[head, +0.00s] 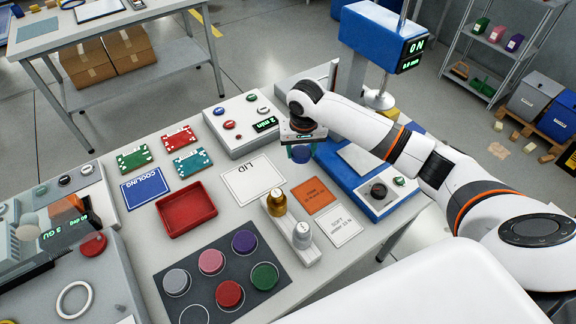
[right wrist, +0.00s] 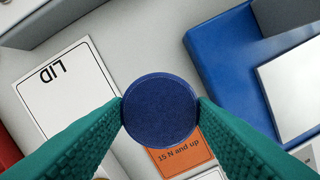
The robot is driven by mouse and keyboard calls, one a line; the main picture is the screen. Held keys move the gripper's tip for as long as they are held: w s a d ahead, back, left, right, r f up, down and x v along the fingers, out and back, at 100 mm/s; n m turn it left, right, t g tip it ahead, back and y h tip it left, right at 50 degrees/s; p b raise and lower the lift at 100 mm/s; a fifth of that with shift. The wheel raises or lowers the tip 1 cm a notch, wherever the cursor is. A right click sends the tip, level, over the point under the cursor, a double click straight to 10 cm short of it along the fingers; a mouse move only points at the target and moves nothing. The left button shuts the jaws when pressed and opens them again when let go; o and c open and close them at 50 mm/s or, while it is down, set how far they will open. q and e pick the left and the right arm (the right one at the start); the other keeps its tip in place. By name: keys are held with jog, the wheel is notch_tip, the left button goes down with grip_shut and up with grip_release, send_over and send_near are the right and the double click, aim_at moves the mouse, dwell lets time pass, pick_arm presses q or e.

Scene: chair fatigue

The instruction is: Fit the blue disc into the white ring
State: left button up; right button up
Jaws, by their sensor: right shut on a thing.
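My right gripper (head: 301,153) is over the table between the LID card and the blue machine. In the right wrist view its green fingers (right wrist: 160,112) are shut on the edges of the blue disc (right wrist: 160,110), which faces the camera flat. In the head view the disc is mostly hidden by the gripper. A white ring (head: 74,299) lies on a grey surface at the lower left. The dark tray (head: 228,257) also has a white ring outline (head: 194,314) around an empty place at its front left. My left gripper is not in view.
The tray holds grey, pink, purple, red and green discs. A gold weight (head: 277,203) and a silver weight (head: 302,236) stand on a light base. A red bin (head: 187,208), the LID card (head: 253,179) and an orange card (head: 315,195) are nearby. The blue machine (head: 352,180) is close right.

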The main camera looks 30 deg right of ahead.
aim_at(300, 171)
jog(key=shift+f+p, duration=0.35)
jog(key=shift+f, duration=3.05)
jog(key=shift+f, duration=0.15)
jog(key=o, duration=1)
